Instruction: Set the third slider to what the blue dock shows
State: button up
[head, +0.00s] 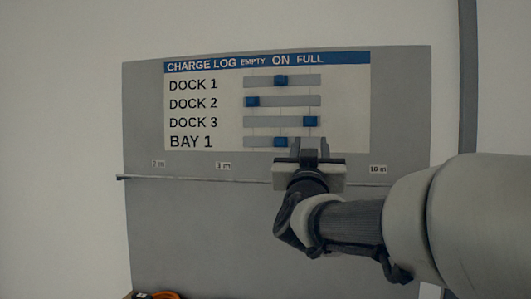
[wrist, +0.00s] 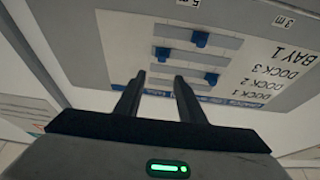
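The charge log board (head: 207,104) has slider rows for Dock 1, Dock 2, Dock 3 and Bay 1, under EMPTY, ON and FULL. The third slider, Dock 3, has its blue knob (head: 310,121) at the right, under FULL. It also shows upside down in the wrist view (wrist: 162,53). My gripper (head: 310,145) is in front of the board, just below that knob in the head view and right of the Bay 1 knob (head: 281,142). In the wrist view my gripper (wrist: 159,79) is open, with nothing between the fingers. No blue dock is in view.
The Dock 1 knob (head: 281,80) stands at the middle, and the Dock 2 knob (head: 252,101) at the left. A thin rail (head: 200,179) with distance labels crosses the grey panel (head: 200,235). An orange object (head: 162,295) shows at the bottom edge.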

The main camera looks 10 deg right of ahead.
jog(key=shift+v, duration=1.2)
jog(key=s+a+f+n+g+y, duration=0.2)
jog(key=s+f+g+y, duration=0.1)
jog(key=f, duration=0.3)
jog(key=s+a+f+n+g+y, duration=0.1)
jog(key=s+a+f+g+y, duration=0.15)
jog(key=f, duration=0.45)
jog(key=s+a+f+n+g+y, duration=0.2)
jog(key=s+f+g+y, duration=0.15)
jog(key=f, duration=0.25)
jog(key=s+d+f+m+g+h+p, duration=0.15)
jog(key=s+f+g, duration=0.25)
jog(key=s+f, duration=0.4)
jog(key=s+d+f+g+h, duration=0.1)
jog(key=s+d+f+g, duration=0.3)
jog(key=s, duration=0.6)
notch_tip(320, 180, up, 17)
jog(key=a+t+p, duration=0.1)
jog(key=a+p, duration=0.1)
jog(key=p, duration=1.6)
jog(key=shift+a+r, duration=0.15)
jog(key=shift+a, duration=0.1)
